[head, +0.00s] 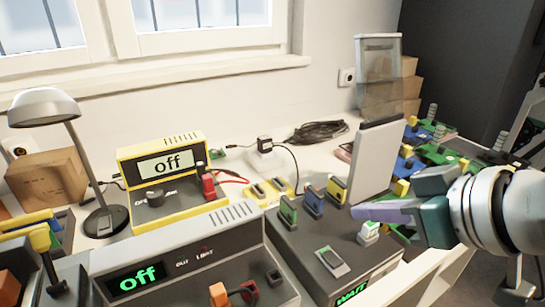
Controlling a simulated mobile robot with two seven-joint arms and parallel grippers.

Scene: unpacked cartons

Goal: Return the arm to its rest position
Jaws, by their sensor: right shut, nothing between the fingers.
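My right arm comes in from the right edge. Its gripper (362,212) is shut and empty, with its pale purple fingers pointing left above the right side of a dark grey device (300,250). My left gripper is not in view.
A tall grey panel (376,160) stands behind the fingers. A yellow meter (167,205) and a grey power unit (190,262), both reading "off", stand left. A lamp (45,108) is far left. Circuit boards (435,150) crowd the right. Bare table lies near the window.

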